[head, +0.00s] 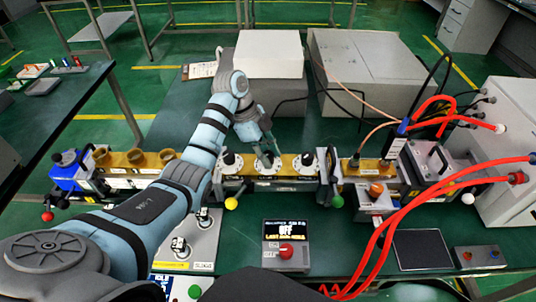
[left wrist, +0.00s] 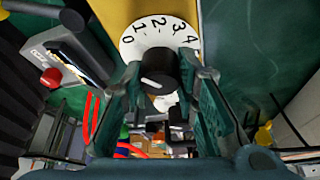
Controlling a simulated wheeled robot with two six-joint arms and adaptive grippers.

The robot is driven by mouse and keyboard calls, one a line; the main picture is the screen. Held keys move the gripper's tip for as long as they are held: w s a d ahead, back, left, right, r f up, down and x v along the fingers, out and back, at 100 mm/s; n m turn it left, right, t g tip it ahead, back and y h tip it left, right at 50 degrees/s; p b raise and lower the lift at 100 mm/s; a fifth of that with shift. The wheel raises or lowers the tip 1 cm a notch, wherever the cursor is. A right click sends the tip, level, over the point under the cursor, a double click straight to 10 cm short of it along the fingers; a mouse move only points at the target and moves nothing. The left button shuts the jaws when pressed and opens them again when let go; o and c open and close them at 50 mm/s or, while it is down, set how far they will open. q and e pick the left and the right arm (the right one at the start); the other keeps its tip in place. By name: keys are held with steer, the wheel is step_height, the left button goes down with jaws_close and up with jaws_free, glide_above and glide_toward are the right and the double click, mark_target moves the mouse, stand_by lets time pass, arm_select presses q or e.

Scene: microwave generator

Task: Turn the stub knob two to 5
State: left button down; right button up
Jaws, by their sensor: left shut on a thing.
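The middle one of three stub knobs, stub knob two (head: 267,161), stands on the brass waveguide section in the head view, partly hidden by my gripper. In the left wrist view it is a black knob (left wrist: 158,68) with a white mark on its near face. It stands over a white dial (left wrist: 160,27) on which 0, 1, 2, 3 and 4 can be read; the rest is hidden. My left gripper (head: 265,150) reaches down onto this knob. In the left wrist view its fingers (left wrist: 168,78) are shut on the knob, one on each side.
The other stub knobs stand close by, one left (head: 231,160) and one right (head: 308,160). A control box with an OFF display (head: 286,243) is in front. Red cables (head: 400,215) cross the right side. Grey boxes (head: 365,70) stand behind.

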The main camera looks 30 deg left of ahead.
arm_select(q)
steer(key=shift+f+m+g, duration=0.1)
steer(key=shift+m+g, duration=0.4)
steer(key=shift+m, duration=0.6)
steer(key=m+g+b, duration=0.1)
steer(key=m, duration=0.2)
steer(key=shift+m, duration=0.3)
steer(key=shift+f+m+g+b, duration=0.15)
steer(key=shift+m+g+b, duration=0.55)
steer(key=shift+m, duration=0.5)
steer(key=shift+s+m+g+y+b, duration=0.1)
steer(key=shift+m+g+y+b, duration=0.35)
steer(key=shift+m+b, duration=0.95)
steer(key=c, duration=1.3)
jaws_free()
steer(key=shift+r, duration=0.2)
